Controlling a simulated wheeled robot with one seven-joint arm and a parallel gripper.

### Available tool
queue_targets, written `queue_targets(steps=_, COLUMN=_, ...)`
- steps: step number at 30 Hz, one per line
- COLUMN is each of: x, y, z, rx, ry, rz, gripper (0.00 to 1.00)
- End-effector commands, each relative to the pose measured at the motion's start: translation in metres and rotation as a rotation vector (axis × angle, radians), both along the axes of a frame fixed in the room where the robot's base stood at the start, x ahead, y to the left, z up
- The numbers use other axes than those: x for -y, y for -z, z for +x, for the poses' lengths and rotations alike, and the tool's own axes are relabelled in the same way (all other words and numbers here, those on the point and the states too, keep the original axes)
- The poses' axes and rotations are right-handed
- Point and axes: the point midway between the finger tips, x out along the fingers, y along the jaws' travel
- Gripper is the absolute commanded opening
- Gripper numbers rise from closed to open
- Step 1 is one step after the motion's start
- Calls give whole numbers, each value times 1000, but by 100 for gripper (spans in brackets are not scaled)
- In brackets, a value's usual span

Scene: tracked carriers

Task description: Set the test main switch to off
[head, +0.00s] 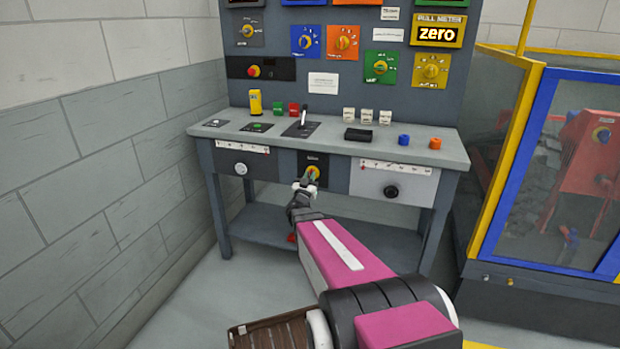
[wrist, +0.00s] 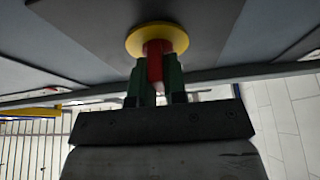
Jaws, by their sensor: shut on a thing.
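A rotary switch with a yellow disc (head: 313,170) sits on a small black panel (head: 312,159) at the middle of the bench front, under a label too small to read. In the wrist view its yellow disc (wrist: 132,40) and red handle (wrist: 154,62) show. My gripper (head: 308,180) reaches up to this switch from the front. In the wrist view my gripper (wrist: 156,76) has its green fingers on either side of the red handle and is shut on it. The handle's exact angle and the position marks cannot be read.
A yellow-and-blue framed enclosure (head: 540,150) is at the right, a block wall at the left.

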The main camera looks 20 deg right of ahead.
Motion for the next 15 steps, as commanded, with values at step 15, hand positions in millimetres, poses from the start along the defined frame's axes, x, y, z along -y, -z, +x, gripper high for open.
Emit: queue_targets(steps=15, x=0, y=1, z=0, rx=-26, ry=-1, rz=-28, gripper=0)
